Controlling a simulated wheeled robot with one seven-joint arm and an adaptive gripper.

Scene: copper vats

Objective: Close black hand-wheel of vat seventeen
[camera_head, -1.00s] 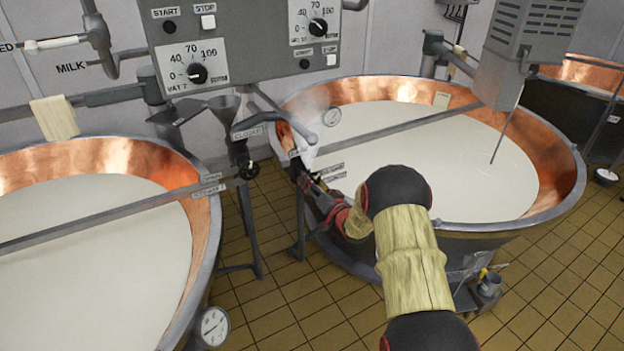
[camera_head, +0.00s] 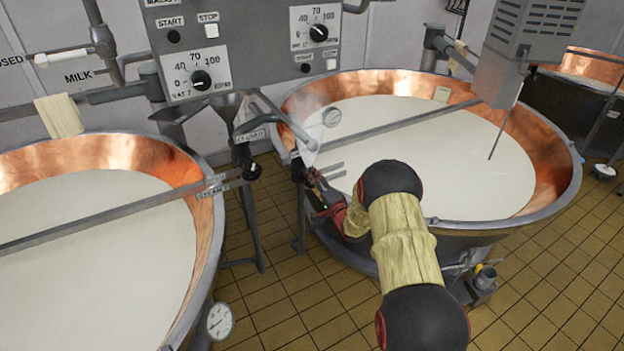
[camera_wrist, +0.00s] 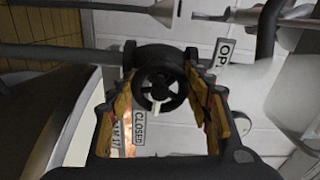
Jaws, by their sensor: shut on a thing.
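The black hand-wheel (camera_wrist: 160,85) sits in the middle of the wrist view, a round wheel with spokes and a pale pointer at its lower edge, angled toward a "CLOSED" tag (camera_wrist: 139,127). My gripper (camera_wrist: 160,72) has its padded fingers on the left and right sides of the wheel, shut on it. An "OPEN" tag (camera_wrist: 223,50), partly cut off, is to the upper right. In the head view my gripper (camera_head: 308,177) is at the left rim of the right-hand copper vat (camera_head: 553,165); the wheel is small and mostly hidden there.
A second copper vat (camera_head: 208,235) full of milk stands at left, with another black wheel (camera_head: 252,171) by its rim. A grey control panel (camera_head: 250,50) hangs above. Pipes run near my gripper. Tiled floor (camera_head: 290,300) is open between the vats.

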